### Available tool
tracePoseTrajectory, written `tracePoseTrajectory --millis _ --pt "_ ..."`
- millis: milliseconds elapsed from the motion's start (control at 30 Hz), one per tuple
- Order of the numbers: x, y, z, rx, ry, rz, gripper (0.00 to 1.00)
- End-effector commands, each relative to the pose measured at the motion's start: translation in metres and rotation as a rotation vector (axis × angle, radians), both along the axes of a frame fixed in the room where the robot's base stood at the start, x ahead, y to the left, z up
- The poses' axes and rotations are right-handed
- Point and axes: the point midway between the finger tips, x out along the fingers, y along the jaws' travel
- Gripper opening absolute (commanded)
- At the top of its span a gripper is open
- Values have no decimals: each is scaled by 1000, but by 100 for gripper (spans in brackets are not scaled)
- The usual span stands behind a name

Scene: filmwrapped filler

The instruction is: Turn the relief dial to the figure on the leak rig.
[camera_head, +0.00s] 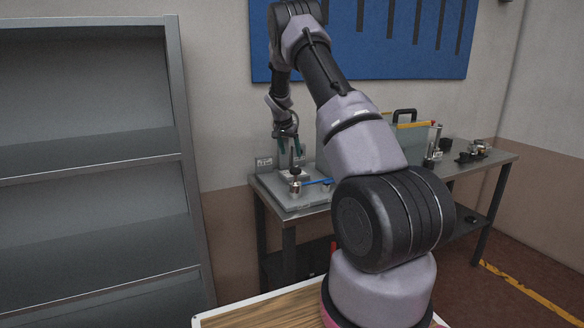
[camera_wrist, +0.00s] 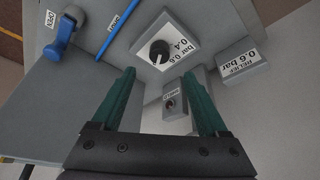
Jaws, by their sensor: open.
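The relief dial is a black round knob (camera_wrist: 159,50) on a white square scale plate (camera_wrist: 176,62) in the wrist view. In the head view my gripper (camera_head: 291,150) is above the leak rig (camera_head: 310,204) on the bench, and the dial is hard to make out there.
A blue lever (camera_wrist: 62,35) beside an "OPEN" label and a blue rod (camera_wrist: 117,30) lie left of the dial. A small switch (camera_wrist: 170,102) is close below the dial, between the fingers. A toolbox and other gear (camera_head: 435,142) stand further right on the bench.

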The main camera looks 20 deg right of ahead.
Motion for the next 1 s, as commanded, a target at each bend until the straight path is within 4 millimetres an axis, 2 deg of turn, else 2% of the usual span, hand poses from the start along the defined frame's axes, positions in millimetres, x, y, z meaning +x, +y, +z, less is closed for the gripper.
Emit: tracePoseTrajectory --millis 200,400,600,867,900,967,1000 --pt "9 -13 -41 2 4 -2 77" --pt "17 -23 -71 1 3 -2 77" --pt "21 -27 -84 1 1 -2 77" --pt "22 -27 -85 2 1 -1 77" --pt "22 -27 -85 2 1 -1 73" --pt "22 -27 -85 2 1 -1 50" --pt "22 -27 -85 2 1 -1 35"
